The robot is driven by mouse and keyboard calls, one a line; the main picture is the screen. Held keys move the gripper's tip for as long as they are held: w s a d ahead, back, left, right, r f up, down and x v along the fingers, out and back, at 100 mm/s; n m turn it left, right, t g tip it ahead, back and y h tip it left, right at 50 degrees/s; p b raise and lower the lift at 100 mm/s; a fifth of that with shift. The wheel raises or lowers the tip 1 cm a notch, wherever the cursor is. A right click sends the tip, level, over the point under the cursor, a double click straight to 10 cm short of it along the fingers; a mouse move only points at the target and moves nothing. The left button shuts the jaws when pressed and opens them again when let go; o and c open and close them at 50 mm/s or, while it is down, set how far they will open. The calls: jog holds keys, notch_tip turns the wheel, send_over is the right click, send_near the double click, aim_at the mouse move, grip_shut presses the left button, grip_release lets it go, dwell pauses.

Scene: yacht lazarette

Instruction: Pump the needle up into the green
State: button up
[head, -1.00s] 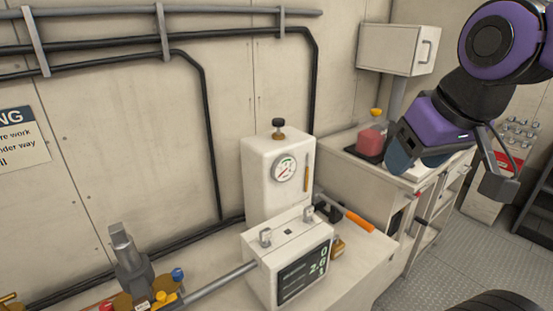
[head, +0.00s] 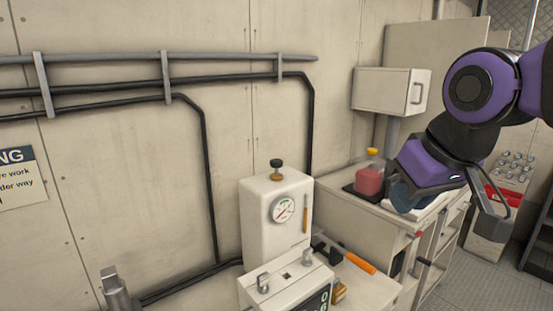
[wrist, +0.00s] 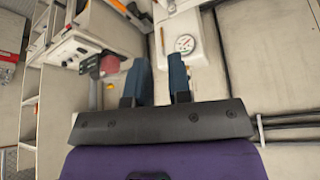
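The round gauge (head: 283,209) is on the front of a white box (head: 262,235) against the wall. Its dial shows a green part and a red part; the needle is too small to read surely. The gauge also shows in the wrist view (wrist: 185,43). A grey upright socket-like piece (head: 116,291) is at the lower left, cut off by the frame edge. My gripper (head: 403,197) is in the air at the right, over the side counter and away from the gauge. In the wrist view its two blue fingers (wrist: 160,72) stand apart with nothing between them.
A black tool with an orange handle (head: 360,263) lies right of the white box. A display unit (head: 288,288) stands in front. A red jar with a yellow top (head: 369,181) sits on the side counter, close to my gripper. Pipes run along the wall.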

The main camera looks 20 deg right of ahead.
jog(key=shift+n, duration=0.5)
jog(key=w+r, duration=0.2)
jog(key=w, duration=0.1)
jog(key=w+r, duration=0.1)
jog(key=w, duration=0.2)
jog(key=w+r, duration=0.2)
jog(key=w, duration=0.1)
jog(key=shift+w+a+r, duration=0.25)
jog(key=shift+a+r, duration=0.05)
jog(key=shift+a, duration=0.1)
grip_shut()
jog(key=w+a+r+n, duration=0.1)
jog(key=w+r, duration=0.2)
jog(key=w, duration=0.9)
jog(key=n+g+y, duration=0.1)
jog(key=n+g, duration=0.1)
send_over(276, 161)
jog(key=s+d, duration=0.1)
jog(key=s, duration=0.2)
notch_tip(276, 161, down, 4)
jog(key=shift+s+r, duration=0.15)
jog(key=shift+s, duration=0.1)
jog(key=x, duration=1.3)
jog(key=shift+s+d, duration=0.2)
jog(key=shift+s, duration=0.15)
jog(key=shift+f, duration=0.6)
